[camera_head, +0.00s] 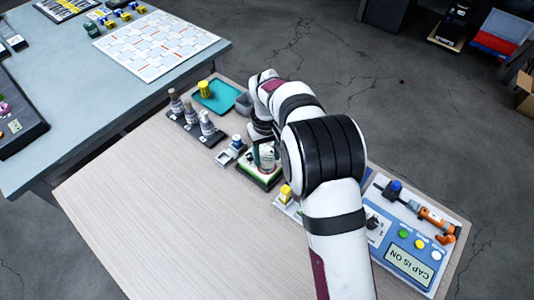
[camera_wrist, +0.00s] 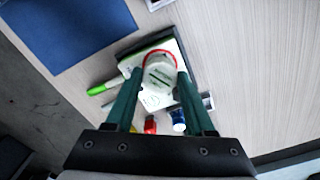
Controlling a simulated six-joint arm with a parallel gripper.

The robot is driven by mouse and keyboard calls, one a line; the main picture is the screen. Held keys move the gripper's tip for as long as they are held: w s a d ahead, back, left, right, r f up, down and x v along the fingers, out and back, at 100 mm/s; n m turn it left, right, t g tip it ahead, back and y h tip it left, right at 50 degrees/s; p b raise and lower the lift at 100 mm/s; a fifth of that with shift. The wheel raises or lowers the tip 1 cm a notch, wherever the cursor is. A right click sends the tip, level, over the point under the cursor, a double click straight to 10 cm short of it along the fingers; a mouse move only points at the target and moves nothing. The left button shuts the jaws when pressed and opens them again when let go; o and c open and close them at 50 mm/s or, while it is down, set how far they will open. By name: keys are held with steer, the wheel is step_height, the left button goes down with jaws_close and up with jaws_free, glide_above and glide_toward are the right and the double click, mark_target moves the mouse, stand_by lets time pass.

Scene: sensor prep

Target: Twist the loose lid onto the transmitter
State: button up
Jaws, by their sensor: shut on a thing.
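My gripper (camera_wrist: 161,76) points down with its two dark green fingers closed on the sides of a round white lid (camera_wrist: 159,73). A red ring shows around the lid's far edge in the wrist view. In the head view my gripper (camera_head: 266,150) is at a pale, upright transmitter (camera_head: 266,163) standing on a white and green base (camera_head: 254,173). The fingers and arm hide part of it. The lid is over the transmitter, but I cannot tell from these views how tightly it is seated.
A control panel (camera_head: 408,242) at the right has a display (camera_head: 408,264) reading "CAP IS ON". Several bottles stand in a dark rack (camera_head: 195,124). The table's left front area is clear.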

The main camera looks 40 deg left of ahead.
steer(key=shift+f, duration=0.15)
stand_by(0.3)
steer(key=shift+f, duration=0.3)
steer(key=shift+f, duration=0.1)
steer(key=shift+f, duration=0.4)
steer(key=shift+f, duration=0.15)
stand_by(0.8)
steer(key=o, duration=1.2)
steer(key=shift+o, duration=0.2)
steer(key=shift+r, duration=0.65)
